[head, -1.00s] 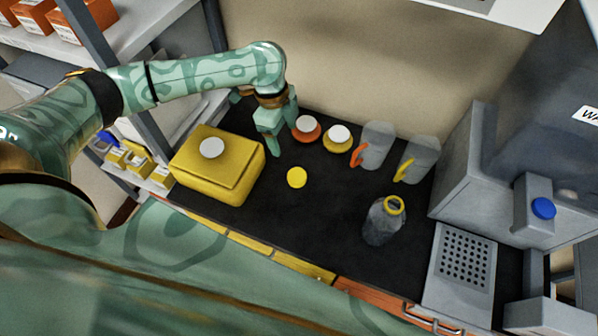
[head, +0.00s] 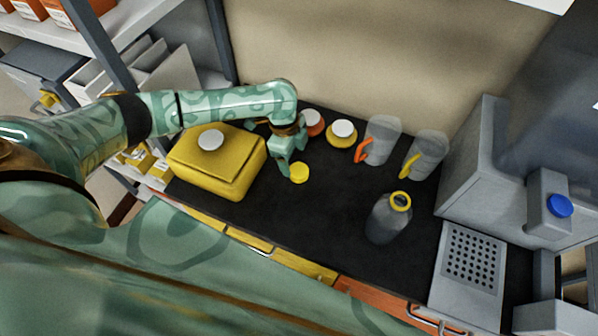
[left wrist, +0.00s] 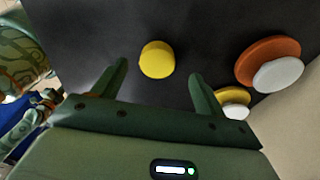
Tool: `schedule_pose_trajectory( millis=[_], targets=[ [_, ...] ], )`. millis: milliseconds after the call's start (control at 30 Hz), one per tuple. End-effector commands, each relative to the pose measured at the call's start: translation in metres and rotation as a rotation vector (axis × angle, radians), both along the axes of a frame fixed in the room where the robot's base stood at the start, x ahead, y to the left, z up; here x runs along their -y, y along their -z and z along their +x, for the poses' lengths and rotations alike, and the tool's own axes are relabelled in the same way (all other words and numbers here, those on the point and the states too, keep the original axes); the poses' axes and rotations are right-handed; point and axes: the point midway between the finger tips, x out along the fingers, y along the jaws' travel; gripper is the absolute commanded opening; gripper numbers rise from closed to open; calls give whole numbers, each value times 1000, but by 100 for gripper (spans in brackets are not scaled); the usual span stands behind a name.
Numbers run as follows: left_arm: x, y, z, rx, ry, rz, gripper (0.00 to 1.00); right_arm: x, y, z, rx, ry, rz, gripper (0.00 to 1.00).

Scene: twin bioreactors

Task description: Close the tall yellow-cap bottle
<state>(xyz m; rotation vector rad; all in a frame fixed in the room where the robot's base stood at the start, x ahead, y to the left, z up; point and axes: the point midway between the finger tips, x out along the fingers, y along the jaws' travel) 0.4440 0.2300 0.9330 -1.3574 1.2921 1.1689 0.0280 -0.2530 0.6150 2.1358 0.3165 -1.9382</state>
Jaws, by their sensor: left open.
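The tall bottle (head: 386,220) stands upright and uncapped on the black bench, with a yellow ring at its neck. A loose yellow cap (head: 299,173) lies on the bench to its left. My left gripper (head: 288,168) is open and empty, right beside the cap in the head view. In the left wrist view the cap (left wrist: 157,59) sits ahead of and between the two spread fingers (left wrist: 160,80), apart from both. The bottle is not in the left wrist view. My right gripper is not in view.
A yellow box (head: 215,165) with a white disc stands left of my gripper. Orange (head: 313,124) and yellow (head: 341,134) white-topped round pieces and two clear jugs (head: 380,140) (head: 428,153) stand behind. A grey machine (head: 480,160) is at right. The bench between cap and bottle is clear.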

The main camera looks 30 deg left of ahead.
Motion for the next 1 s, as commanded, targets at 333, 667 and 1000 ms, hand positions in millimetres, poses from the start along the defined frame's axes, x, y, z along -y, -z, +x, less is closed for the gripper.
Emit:
schedule_pose_trajectory(
  millis=[333,667,1000],
  targets=[
    [3,7,-1,-1,-1,-1,72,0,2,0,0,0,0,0],
    [14,49,-2,-1,-2,0,72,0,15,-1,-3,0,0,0],
    [14,50,-2,0,-1,0,72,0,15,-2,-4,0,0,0]
  ],
)
